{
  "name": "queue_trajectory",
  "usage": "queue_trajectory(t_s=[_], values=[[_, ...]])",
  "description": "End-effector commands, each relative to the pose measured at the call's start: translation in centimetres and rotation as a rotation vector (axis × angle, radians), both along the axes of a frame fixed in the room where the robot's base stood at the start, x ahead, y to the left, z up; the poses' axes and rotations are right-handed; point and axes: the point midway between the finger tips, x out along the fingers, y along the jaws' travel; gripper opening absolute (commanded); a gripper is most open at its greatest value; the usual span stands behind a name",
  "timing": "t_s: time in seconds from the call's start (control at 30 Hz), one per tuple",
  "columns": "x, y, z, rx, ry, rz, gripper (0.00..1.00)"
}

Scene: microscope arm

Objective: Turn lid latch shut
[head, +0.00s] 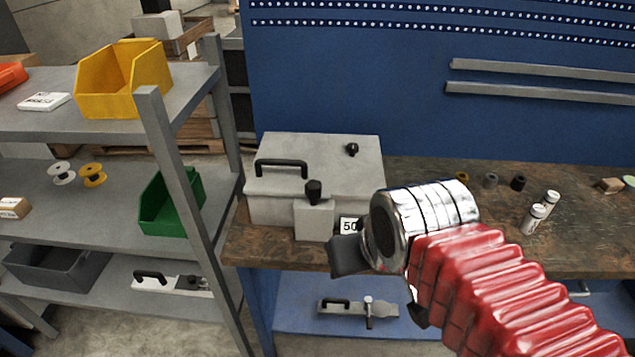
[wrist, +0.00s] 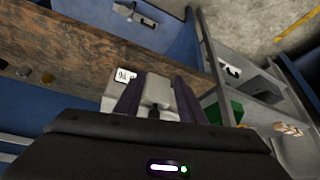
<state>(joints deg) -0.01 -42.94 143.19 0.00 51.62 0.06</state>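A light grey box (head: 275,211) with a hinged-looking lid (head: 325,155) stands at the left end of the workbench, and the lid appears down. A grey latch block (head: 314,221) with a black knob (head: 313,191) on top sits at the box's front. My gripper (head: 346,258) is in front and to the right of the block in the head view. In the wrist view, my two dark fingers (wrist: 158,84) are apart, with the grey block (wrist: 158,88) and the black knob (wrist: 155,112) showing between them. I see no grip on the knob. My wrist hides part of the box's right front.
A black carry handle (head: 281,165) and a small black knob (head: 351,149) rise from the lid. A white number label (head: 349,225) is beside the latch. White bottles (head: 540,210) stand on the bench (head: 500,240) at right. Metal shelves (head: 60,215) flank its left.

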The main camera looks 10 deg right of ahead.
Motion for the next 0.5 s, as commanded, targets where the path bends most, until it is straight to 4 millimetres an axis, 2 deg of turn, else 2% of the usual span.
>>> queue_trajectory(t_s=[0.17,0.27,0.5], values=[[0.7,0.0,0.8,0.015,0.016,-0.028,0.49],[1.8,0.6,1.9,0.037,0.037,-0.073,0.49],[5.8,0.7,5.2,0.11,0.118,-0.239,0.49]])
